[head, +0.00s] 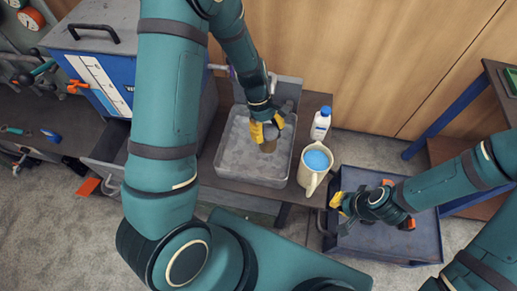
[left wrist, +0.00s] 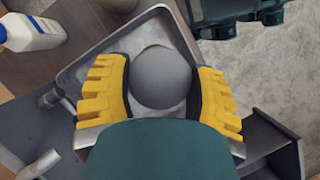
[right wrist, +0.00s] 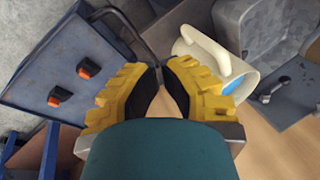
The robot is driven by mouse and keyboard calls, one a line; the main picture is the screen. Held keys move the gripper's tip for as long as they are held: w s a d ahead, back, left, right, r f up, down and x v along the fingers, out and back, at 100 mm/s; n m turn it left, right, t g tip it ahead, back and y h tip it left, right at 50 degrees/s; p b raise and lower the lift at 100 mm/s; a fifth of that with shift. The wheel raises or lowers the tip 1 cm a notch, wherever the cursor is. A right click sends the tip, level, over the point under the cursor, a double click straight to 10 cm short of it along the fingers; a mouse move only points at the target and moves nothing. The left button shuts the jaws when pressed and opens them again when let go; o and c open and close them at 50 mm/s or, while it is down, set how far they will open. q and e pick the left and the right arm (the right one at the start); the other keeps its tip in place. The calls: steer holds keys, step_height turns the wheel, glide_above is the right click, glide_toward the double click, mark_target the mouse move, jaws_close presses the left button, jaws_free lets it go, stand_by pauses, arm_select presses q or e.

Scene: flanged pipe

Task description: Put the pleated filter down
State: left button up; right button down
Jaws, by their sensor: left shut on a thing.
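The pleated filter shows as a plain grey round end (left wrist: 160,78) between the yellow fingers of my left gripper (left wrist: 160,90) in the left wrist view. In the head view my left gripper (head: 266,130) is shut on the filter (head: 268,146), which is brownish there, over the grey metal tray (head: 225,172). I cannot tell whether the filter touches the tray floor. Its pleats are not visible. My right gripper (head: 340,203) is empty; its fingertips nearly meet in the right wrist view (right wrist: 160,72).
A cream jug (head: 311,178) with blue contents and a white bottle (head: 321,123) stand right of the tray. A blue-grey cart (head: 400,240) with orange-ended items is under my right arm. A blue cabinet (head: 95,75) stands at left, and a wooden wall (head: 350,50) at the back.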

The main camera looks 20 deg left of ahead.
arm_select(q)
steer(key=a+f+n+t, duration=0.1)
steer(key=a+n, duration=0.2)
steer(key=a+f+n+t, duration=0.1)
steer(key=a+f+n, duration=0.1)
steer(key=a+n, duration=0.1)
steer(key=a+f+n+t, duration=0.1)
steer(key=a+n+t, duration=0.1)
steer(key=n, duration=0.3)
steer(key=shift+w+a+f+b, duration=0.15)
steer(key=shift+a+f+b, duration=0.25)
steer(key=shift+a, duration=0.05)
steer(key=shift+n+t, duration=0.4)
steer(key=shift+n, duration=0.3)
steer(key=shift+a+f+b, duration=0.2)
steer(key=shift+f+b, duration=0.7)
steer(key=shift+f, duration=0.85)
steer(key=shift+a+f+b, duration=0.2)
steer(key=shift+f+b, duration=0.65)
steer(key=shift+f, duration=0.95)
steer(key=shift+a+f+b, duration=0.2)
steer(key=shift+f+b, duration=0.7)
steer(key=shift+f, duration=0.85)
steer(key=shift+r, duration=0.1)
